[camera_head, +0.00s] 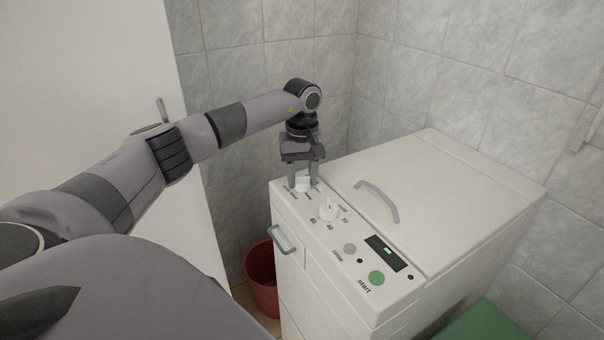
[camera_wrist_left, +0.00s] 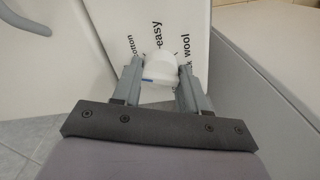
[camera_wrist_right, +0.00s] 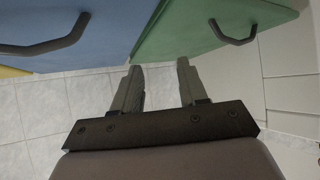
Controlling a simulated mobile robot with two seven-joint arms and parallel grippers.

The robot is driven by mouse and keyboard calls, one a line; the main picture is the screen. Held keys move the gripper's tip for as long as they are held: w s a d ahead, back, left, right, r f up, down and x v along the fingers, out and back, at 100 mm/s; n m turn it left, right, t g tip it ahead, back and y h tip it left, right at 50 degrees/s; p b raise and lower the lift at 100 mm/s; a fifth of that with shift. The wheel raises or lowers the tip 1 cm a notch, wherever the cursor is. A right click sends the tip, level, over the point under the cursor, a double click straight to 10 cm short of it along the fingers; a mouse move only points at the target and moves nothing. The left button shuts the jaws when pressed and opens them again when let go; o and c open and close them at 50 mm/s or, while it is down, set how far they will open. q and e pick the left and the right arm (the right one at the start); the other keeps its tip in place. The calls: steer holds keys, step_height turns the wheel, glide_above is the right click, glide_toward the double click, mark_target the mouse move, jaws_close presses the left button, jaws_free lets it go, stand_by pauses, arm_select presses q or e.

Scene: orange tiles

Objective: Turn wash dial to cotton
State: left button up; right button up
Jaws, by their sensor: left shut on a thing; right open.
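The wash dial (camera_head: 303,183) is a white round knob at the far left corner of the washing machine's panel. My left gripper (camera_head: 303,186) points down with its fingers on either side of the dial and is shut on it. In the left wrist view the dial (camera_wrist_left: 160,64) sits between the fingertips, with a blue mark low on its left side. Words around it include "easy" above, "wool" at the right and a partly hidden "cotton" at the left. My right gripper (camera_wrist_right: 159,68) is open and empty in the right wrist view.
The white washing machine (camera_head: 440,190) has a second dial (camera_head: 329,209) with numbers, a grey button (camera_head: 349,249), a green start button (camera_head: 376,278) and a lid handle (camera_head: 378,199). A red bin (camera_head: 262,278) stands beside it. Blue and green panels (camera_wrist_right: 200,25) with handles are near my right gripper.

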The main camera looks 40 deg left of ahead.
mark_target(302, 176)
arm_select(q)
steer(key=m, duration=0.5)
steer(key=shift+m, duration=0.3)
stand_by(0.4)
steer(key=o, duration=1.1)
steer(key=shift+c, duration=0.2)
step_height(302, 176, up, 7)
steer(key=shift+r, duration=0.15)
